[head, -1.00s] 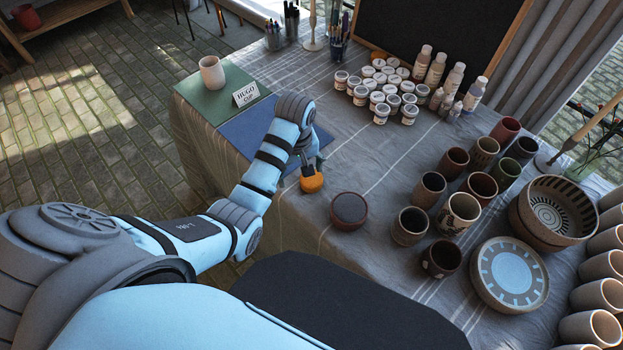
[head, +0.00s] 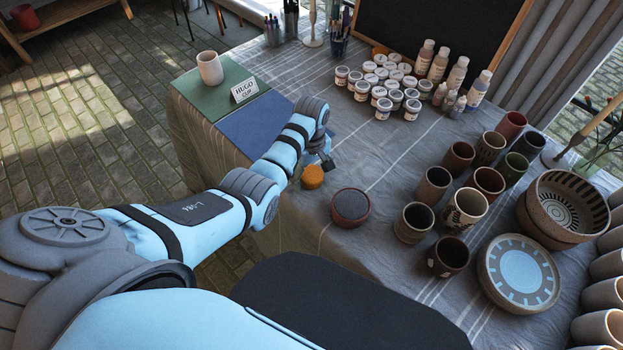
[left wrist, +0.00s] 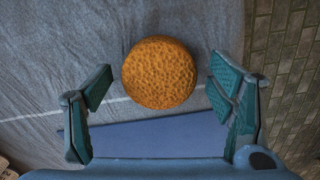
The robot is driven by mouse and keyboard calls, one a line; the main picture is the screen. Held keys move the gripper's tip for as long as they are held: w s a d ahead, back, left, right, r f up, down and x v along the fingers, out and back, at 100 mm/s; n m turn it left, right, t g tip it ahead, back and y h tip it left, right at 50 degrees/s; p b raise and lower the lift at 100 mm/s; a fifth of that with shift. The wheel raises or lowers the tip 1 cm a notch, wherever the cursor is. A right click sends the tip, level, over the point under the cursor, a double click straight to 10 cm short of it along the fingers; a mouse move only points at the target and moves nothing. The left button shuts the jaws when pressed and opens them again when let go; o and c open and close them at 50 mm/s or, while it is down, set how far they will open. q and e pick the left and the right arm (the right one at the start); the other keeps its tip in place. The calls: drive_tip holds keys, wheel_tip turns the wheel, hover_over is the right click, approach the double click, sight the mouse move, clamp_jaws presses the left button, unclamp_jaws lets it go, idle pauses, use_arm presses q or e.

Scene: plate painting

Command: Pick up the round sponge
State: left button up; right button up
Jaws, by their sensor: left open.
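The round sponge (head: 312,177) is orange and lies on the grey cloth near the table's front left edge. It also shows in the left wrist view (left wrist: 159,73), whole and pitted, beyond and between the two fingers. My left gripper (head: 325,163) is just behind the sponge in the head view, partly hidden by its own wrist. In the left wrist view my left gripper (left wrist: 160,88) is open and empty, with a finger on each side of the sponge's outline and a gap on both sides. My right gripper is not in view.
A round dark-topped pot (head: 350,206) stands right of the sponge. A blue mat (head: 240,128) and a green mat (head: 195,95) with a cup (head: 210,68) lie to the left. Several dark cups (head: 433,186) stand further right. Cloth between pot and paint jars (head: 380,90) is clear.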

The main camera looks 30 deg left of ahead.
use_arm(q)
drive_tip(key=shift+f, duration=0.15)
drive_tip(key=c, duration=1)
wheel_tip(320, 180, up, 16)
drive_tip(key=p, duration=0.5)
wheel_tip(320, 180, up, 4)
drive_tip(key=p, duration=0.4)
hover_over(311, 173)
drive_tip(key=shift+o, duration=0.6)
